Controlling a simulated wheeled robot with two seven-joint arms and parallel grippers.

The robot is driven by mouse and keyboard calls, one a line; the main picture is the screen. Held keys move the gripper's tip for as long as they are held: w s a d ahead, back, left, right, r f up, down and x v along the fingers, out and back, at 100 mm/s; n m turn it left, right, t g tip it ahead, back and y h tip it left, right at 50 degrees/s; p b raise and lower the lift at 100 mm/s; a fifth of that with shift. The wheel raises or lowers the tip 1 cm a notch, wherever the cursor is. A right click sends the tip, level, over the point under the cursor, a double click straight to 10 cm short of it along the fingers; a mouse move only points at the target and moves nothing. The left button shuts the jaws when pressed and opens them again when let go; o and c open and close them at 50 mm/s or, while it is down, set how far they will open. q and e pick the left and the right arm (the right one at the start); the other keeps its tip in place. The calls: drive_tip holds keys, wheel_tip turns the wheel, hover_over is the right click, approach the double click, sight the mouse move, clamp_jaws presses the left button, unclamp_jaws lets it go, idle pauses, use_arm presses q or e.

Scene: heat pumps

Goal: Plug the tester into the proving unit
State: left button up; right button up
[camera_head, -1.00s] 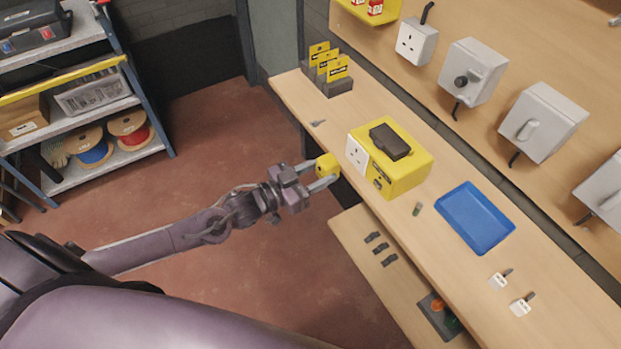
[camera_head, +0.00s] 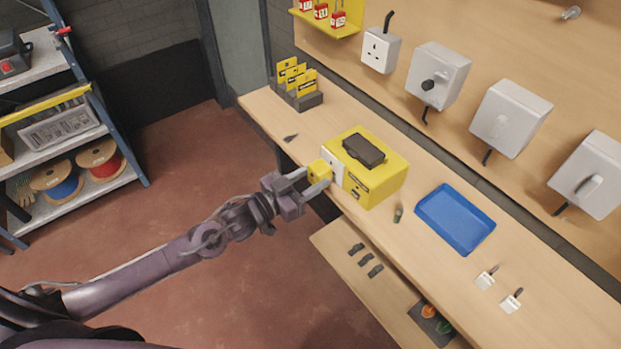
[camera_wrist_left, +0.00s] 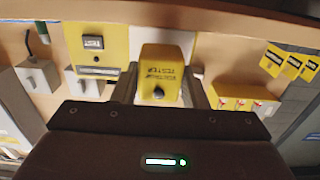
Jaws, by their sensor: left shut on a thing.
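The proving unit (camera_head: 378,185) is a yellow box on the bench with a white socket face (camera_head: 333,163) on its left side and a dark block on top. My left gripper (camera_head: 316,181) is shut on the yellow tester (camera_head: 318,169), right in front of that socket face. The tester meets or nearly meets the socket; I cannot tell whether its pins are in, as they are hidden. In the left wrist view the tester (camera_wrist_left: 161,66) sits upright between the fingers, its lettering upside down. My right gripper is out of view.
A blue tray (camera_head: 456,219) lies right of the proving unit, with small tagged items (camera_head: 486,278) beyond. A rack of yellow cards (camera_head: 298,88) stands at the far left of the bench. Grey switch boxes (camera_head: 510,117) line the back board. A lower shelf (camera_head: 345,275) holds small black parts.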

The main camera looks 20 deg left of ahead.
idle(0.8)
use_arm(q)
drive_tip(key=shift+w+d+p, duration=0.25)
drive_tip(key=shift+w+p, duration=0.05)
drive_tip(key=shift+p, duration=0.05)
idle(1.2)
drive_tip(key=shift+w+d, duration=0.15)
drive_tip(key=shift+w, duration=0.05)
idle(0.4)
drive_tip(key=o, duration=0.6)
drive_tip(key=shift+o, duration=1.2)
drive_tip(key=shift+w+d, duration=0.1)
drive_tip(key=shift+p+v, duration=0.8)
drive_tip(key=shift+v, duration=0.75)
drive_tip(key=p+v, duration=0.5)
drive_tip(key=v, duration=0.6)
